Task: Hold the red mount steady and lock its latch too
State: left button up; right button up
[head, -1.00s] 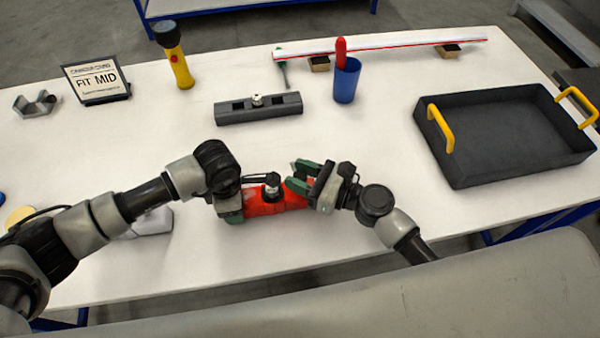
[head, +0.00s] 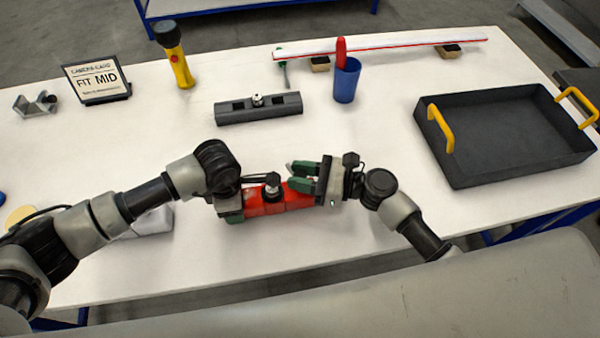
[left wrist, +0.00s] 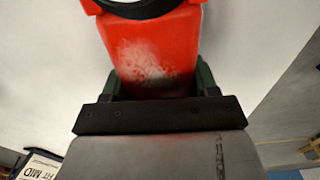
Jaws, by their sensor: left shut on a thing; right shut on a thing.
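The red mount (head: 263,204) lies on the white table in front of me, with a dark knob and black lever, apparently its latch (head: 272,184), on top. My left gripper (head: 232,211) is shut on the mount's left end. In the left wrist view the worn red body (left wrist: 150,55) sits between its green fingers, with a round black-rimmed part at the top edge. My right gripper (head: 296,179) is at the mount's right end, its green fingers pointing left toward the knob. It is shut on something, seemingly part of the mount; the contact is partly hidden.
A dark grey block with a knob (head: 258,108) lies behind the mount. Behind it are a yellow flashlight (head: 181,70), a FIT MID sign (head: 97,81) and a blue cup (head: 346,82). A black tray (head: 500,145) with yellow handles fills the right. Table space before the mount is clear.

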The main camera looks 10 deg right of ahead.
aim_at(300, 175)
jog(key=n+g, duration=0.3)
jog(key=g, duration=0.2)
jog(key=n+g+y, duration=0.1)
jog(key=n+g, duration=0.3)
jog(key=g, duration=0.2)
jog(key=shift+w, duration=0.1)
jog(key=n+g+h, duration=0.2)
jog(key=n+g, duration=0.1)
jog(key=g, duration=0.1)
jog(key=n+g+h, duration=0.2)
jog(key=n+g, duration=0.1)
jog(key=g, duration=0.1)
jog(key=shift+n+g+h, duration=0.4)
jog(key=shift+g+h, duration=0.1)
jog(key=o, duration=0.6)
jog(key=shift+r, duration=0.1)
notch_tip(300, 175, up, 10)
jog(key=shift+f, duration=0.1)
